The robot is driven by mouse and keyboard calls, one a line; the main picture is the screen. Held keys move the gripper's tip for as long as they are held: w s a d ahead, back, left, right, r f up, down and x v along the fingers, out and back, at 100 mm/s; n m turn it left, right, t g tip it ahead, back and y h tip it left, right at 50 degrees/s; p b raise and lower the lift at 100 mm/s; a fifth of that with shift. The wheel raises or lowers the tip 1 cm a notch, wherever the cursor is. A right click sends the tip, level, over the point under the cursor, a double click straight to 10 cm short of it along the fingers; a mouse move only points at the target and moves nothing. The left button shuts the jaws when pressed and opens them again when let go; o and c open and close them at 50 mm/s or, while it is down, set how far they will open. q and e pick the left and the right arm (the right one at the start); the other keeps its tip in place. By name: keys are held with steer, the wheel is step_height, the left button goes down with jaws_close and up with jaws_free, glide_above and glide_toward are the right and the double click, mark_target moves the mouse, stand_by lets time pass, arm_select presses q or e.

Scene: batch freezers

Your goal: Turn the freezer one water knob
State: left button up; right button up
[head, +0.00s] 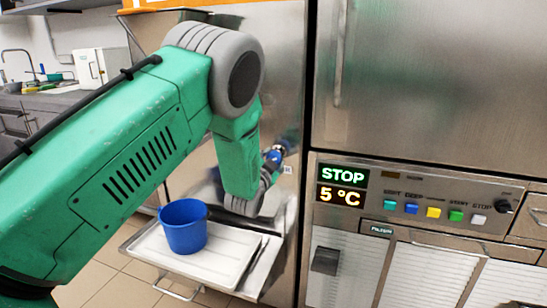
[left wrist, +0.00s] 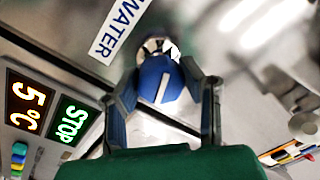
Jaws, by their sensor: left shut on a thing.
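The blue water knob (left wrist: 158,86) with a white line across its face sits on the steel freezer panel, beside a label (left wrist: 120,30) reading WATER. In the head view the knob (head: 273,158) shows small at the edge of my green left arm. My left gripper (left wrist: 164,78) has one finger on each side of the knob and is shut on it. In the left wrist view the knob's white line is slanted. In the head view most of the left gripper is hidden behind its own arm. My right gripper is in neither view.
A blue bucket (head: 183,227) stands on a pale tray (head: 150,245) below my left arm. To the right, a control panel shows STOP and 5 °C on its display (head: 341,186), with several coloured buttons. A counter with a sink stands at the back left.

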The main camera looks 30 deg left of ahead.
arm_select(q)
steer(key=m, duration=0.5)
steer(key=shift+s+f, duration=0.1)
steer(key=shift+f, duration=0.25)
stand_by(0.4)
steer(key=o, duration=1.2)
steer(key=shift+c, duration=0.2)
steer(key=shift+r, duration=0.2)
steer(key=v, duration=1.2)
